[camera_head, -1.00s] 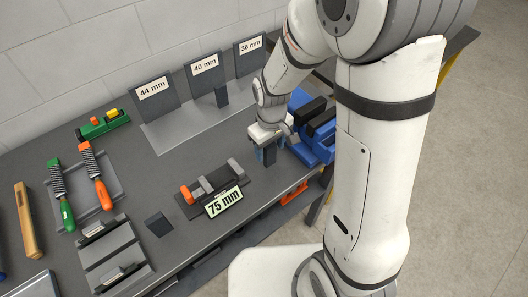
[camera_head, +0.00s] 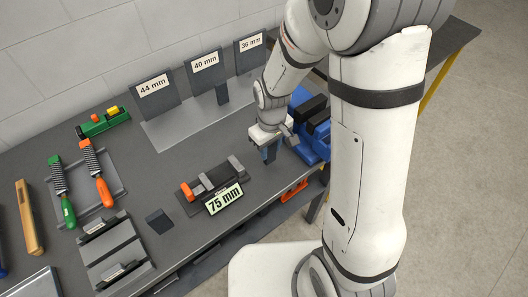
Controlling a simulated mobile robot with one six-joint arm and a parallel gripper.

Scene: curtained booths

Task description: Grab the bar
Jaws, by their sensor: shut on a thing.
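My gripper (camera_head: 268,143) points down over the right part of the grey workbench, left of the blue vise. It is shut on a dark blue-grey bar (camera_head: 270,154), which hangs upright below the fingers. I cannot tell whether the bar's lower end touches the bench. Similar dark bars are in view: one stands upright in front of the 40 mm plate (camera_head: 222,94), and a short dark block (camera_head: 159,221) lies on the bench at the left.
A black gauge with an orange end and a 75 mm label (camera_head: 225,198) lies left of my gripper. The blue vise (camera_head: 308,145) is close on its right. Upright 44 mm (camera_head: 155,90), 40 mm and 36 mm (camera_head: 250,48) plates stand behind. Files (camera_head: 97,172) lie at left.

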